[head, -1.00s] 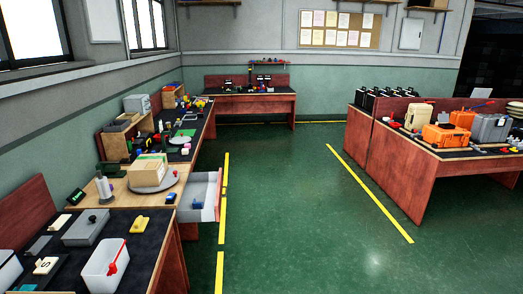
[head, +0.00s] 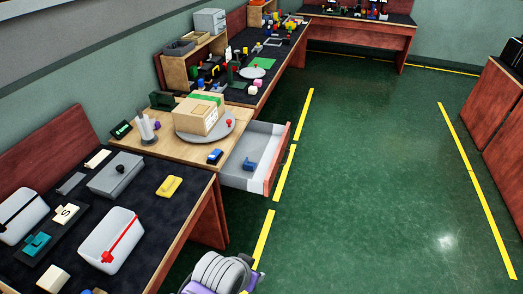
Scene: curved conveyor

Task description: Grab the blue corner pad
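A small blue piece (head: 249,165) lies inside an open white drawer (head: 257,148). It may be the blue corner pad, but it is too small for me to be sure of its shape. A second blue piece (head: 215,156), with a dark part, lies on the wooden table top (head: 178,148) near its front edge, just left of the drawer.
A cardboard box (head: 198,117) stands on a grey round plate (head: 233,127) behind the drawer. The near dark bench (head: 150,221) holds a grey lidded box (head: 116,175), white bins and a yellow piece (head: 169,187). The green floor (head: 350,190) right of the drawer is clear.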

